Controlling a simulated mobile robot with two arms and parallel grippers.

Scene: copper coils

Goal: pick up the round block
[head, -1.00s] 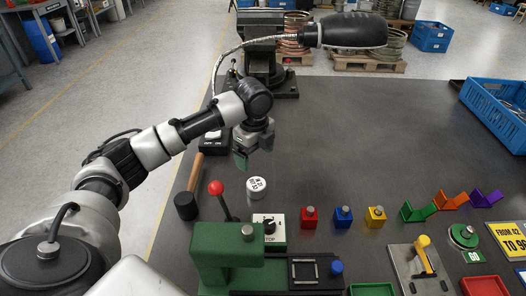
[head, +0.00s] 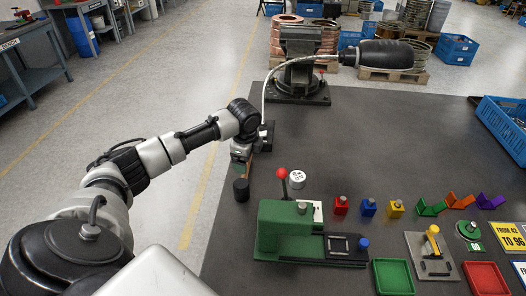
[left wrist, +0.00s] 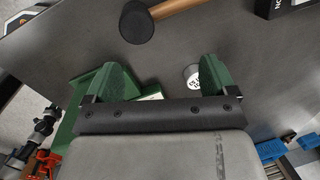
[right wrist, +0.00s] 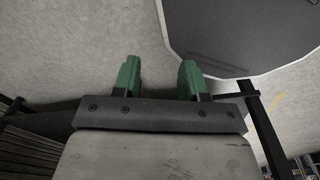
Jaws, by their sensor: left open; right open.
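The round block is a short white cylinder with black print on top (head: 297,180). It stands upright on the dark table, right beside the red-knobbed lever of the green press. In the left wrist view the round block (left wrist: 191,75) shows partly, next to the right-hand finger, which hides some of it. My left gripper (head: 241,168) is open and empty, above the table to the left of the block, over the mallet handle. In the left wrist view its green fingers (left wrist: 166,75) are spread apart. My right gripper (right wrist: 159,70) is open and empty, over the floor beside a table edge.
A black-headed mallet (head: 241,190) lies under my left gripper. The green press (head: 285,225) stands just in front of the block. Red (head: 341,206), blue (head: 368,208) and yellow (head: 396,209) blocks stand to the right. The table behind the block is clear up to the vise (head: 300,75).

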